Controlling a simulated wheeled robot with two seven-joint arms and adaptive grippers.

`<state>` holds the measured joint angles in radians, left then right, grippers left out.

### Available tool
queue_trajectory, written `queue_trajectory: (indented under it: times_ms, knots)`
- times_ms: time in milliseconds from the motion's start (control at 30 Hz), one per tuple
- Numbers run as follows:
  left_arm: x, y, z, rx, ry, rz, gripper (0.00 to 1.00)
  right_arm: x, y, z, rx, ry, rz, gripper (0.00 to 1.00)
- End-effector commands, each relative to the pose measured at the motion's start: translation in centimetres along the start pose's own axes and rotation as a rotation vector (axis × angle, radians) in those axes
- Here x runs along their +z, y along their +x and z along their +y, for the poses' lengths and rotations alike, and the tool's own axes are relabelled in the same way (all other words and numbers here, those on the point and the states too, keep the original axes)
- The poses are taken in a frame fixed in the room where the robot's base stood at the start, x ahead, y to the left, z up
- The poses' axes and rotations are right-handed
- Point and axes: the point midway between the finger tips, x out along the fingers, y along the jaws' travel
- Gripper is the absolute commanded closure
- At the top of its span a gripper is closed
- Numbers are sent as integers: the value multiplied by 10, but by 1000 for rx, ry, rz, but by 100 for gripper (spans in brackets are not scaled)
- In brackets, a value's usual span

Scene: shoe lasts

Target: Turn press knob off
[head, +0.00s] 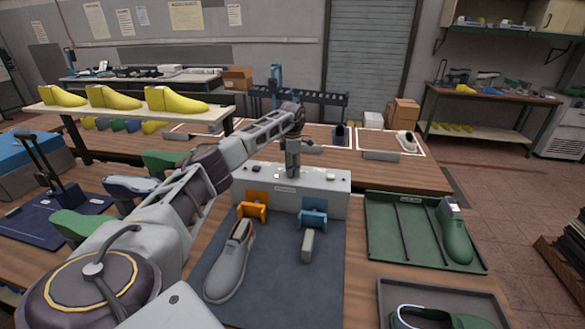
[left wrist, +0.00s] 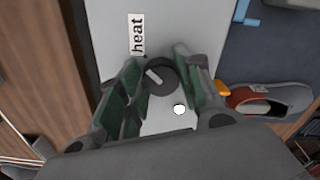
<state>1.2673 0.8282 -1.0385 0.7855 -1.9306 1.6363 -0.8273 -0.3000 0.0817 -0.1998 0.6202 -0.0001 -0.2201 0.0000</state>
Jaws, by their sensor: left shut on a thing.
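The grey control box (head: 330,184) stands at the back of the dark blue mat. My left gripper (head: 293,172) points down onto its top, near the middle. In the left wrist view a round dark knob (left wrist: 160,76) with a light pointer bar sits between the green-padded fingers of my left gripper (left wrist: 154,80), which is shut on it. The pointer lies slantwise. A round white spot (left wrist: 179,109) shows on the box near the fingers. In the head view my gripper hides the knob. My right gripper is not in view.
An orange holder (head: 252,206) and a blue holder (head: 313,214) are at the box's front. A grey shoe (head: 229,265) lies on the mat (head: 275,285). A green tray (head: 388,220) with a green last (head: 455,235) is at right. Yellow lasts (head: 115,97) stand on a raised shelf at left.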

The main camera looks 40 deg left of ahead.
Motion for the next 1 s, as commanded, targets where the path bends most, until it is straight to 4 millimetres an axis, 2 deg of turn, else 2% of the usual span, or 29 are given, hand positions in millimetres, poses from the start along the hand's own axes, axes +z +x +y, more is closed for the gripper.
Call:
queue_trajectory:
  times_ms: [367, 1000]
  knots:
    - [0, -2, 1, 0, -183, 1, 88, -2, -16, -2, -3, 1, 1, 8]
    - [-1, -2, 3, 0, -687, 0, 88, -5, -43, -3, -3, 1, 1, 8]
